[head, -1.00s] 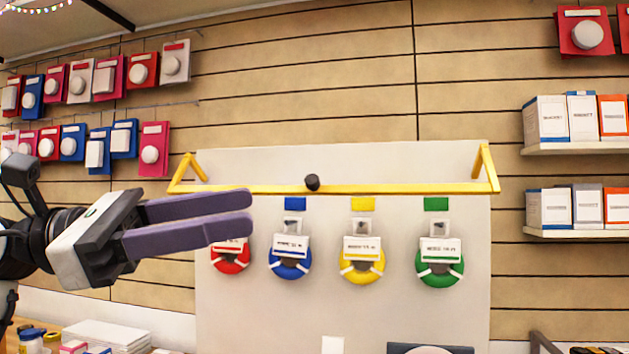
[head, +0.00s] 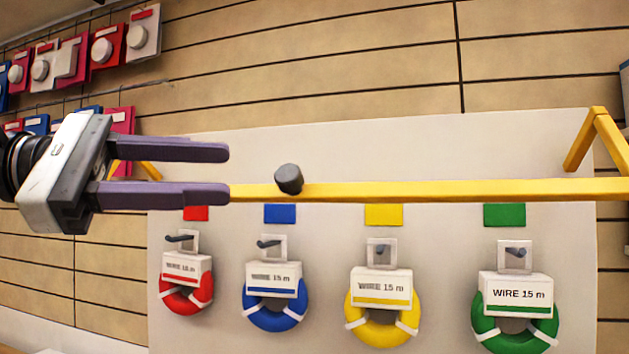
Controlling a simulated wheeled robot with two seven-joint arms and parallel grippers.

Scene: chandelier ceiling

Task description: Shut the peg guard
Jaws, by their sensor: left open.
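The peg guard (head: 450,191) is a yellow bar with angled side arms, standing out from a pale board above a row of pegs. A dark grey knob (head: 289,179) sits on the bar, left of its middle. My left gripper (head: 229,172) comes in from the left with its two purple fingers apart and nothing between them. Its fingertips are a little left of the knob, and the lower finger overlaps the bar's left part in the picture. Whether it touches the bar I cannot tell. The bar's left end is mostly hidden behind the gripper. My right gripper is not in view.
Below the bar hang wire coils in red (head: 186,292), blue (head: 274,300), yellow (head: 382,312) and green (head: 515,318), under matching colour tags. Packages (head: 108,45) hang on the slatted wall at upper left. The space right of the knob above the bar is clear.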

